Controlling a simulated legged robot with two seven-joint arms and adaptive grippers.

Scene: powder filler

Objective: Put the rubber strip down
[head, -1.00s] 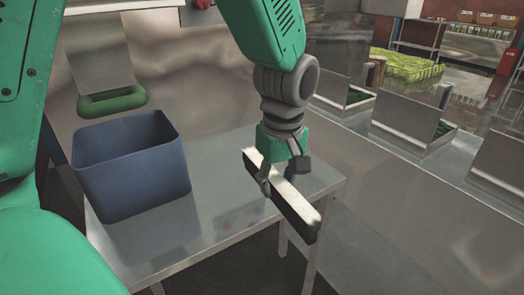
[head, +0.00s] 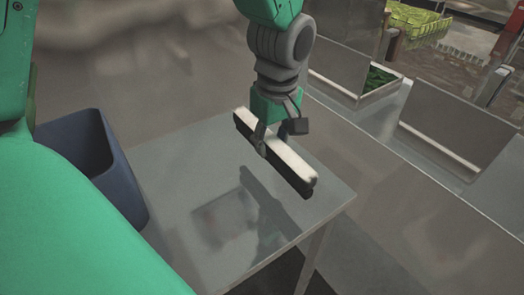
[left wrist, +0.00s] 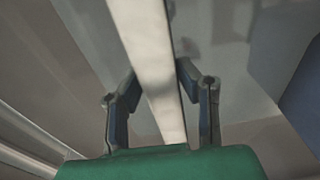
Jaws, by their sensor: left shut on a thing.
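The rubber strip (head: 278,156) is a long bar with a white top and black sides. In the head view it is held above the metal table (head: 190,180), with its shadow on the tabletop below it. My left gripper (head: 273,142) is shut on the strip near its middle. In the left wrist view the strip (left wrist: 148,50) runs away between the two fingers of the left gripper (left wrist: 158,95). How far the strip is above the table is hard to tell. My right gripper is not in view.
The table between the bin and the strip is clear. Metal trays with upright panels (head: 455,130) stand beyond the table at the right.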

